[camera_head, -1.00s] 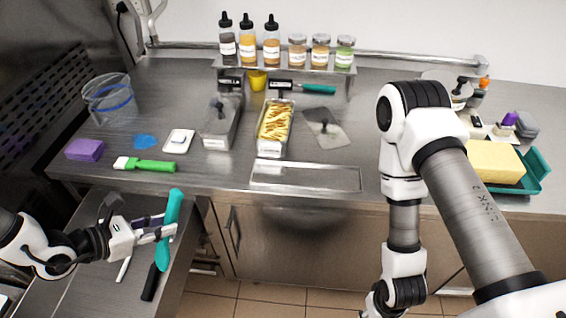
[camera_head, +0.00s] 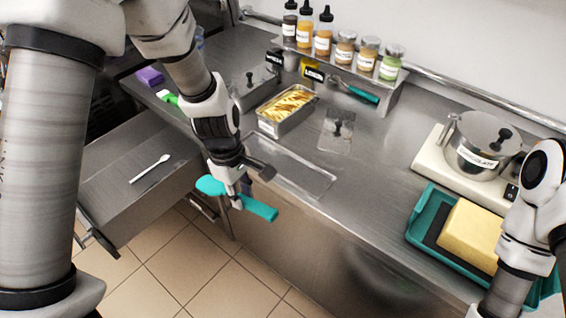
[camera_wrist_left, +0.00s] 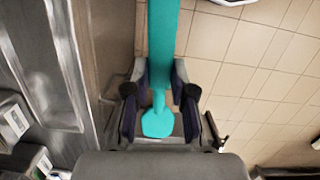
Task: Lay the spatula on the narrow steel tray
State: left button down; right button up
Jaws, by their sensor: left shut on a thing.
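The teal spatula (camera_head: 262,210) is held crosswise in my left gripper (camera_head: 238,200). It hangs in front of the counter's edge, above the floor. The left wrist view shows the spatula (camera_wrist_left: 162,45) between the two fingers (camera_wrist_left: 159,98), with a short end toward the palm and a long part reaching away. The narrow steel tray (camera_head: 318,184) lies on the counter near the front edge, up and right of the gripper. It is empty where it shows; my wrist covers part of its left end. My right gripper is outside the view.
An open drawer (camera_head: 106,172) with a white spoon (camera_head: 150,168) is at the left. A scale with a pot (camera_head: 475,140) and a teal tray (camera_head: 420,217) with a yellow block stand right.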

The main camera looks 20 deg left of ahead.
pick_arm(q)
jog(key=w+a+r+m+y, duration=0.1)
jog(key=w+a+r+y, duration=0.1)
jog(key=w, duration=0.2)
jog(key=p, duration=0.5)
send_over(294, 169)
jog(key=shift+s+f, duration=0.15)
jog(key=shift+f, duration=0.55)
jog(key=shift+d+f+p, duration=0.1)
jog(key=shift+f+p, duration=0.2)
jog(key=shift+f, duration=0.05)
notch_tip(294, 169, down, 3)
jog(key=shift+r+p, duration=0.2)
jog(key=shift+p, duration=0.4)
jog(key=shift+f, duration=0.25)
jog(key=shift+f+b, duration=0.15)
jog(key=shift+b, duration=0.15)
jog(key=c, duration=1)
grip_release()
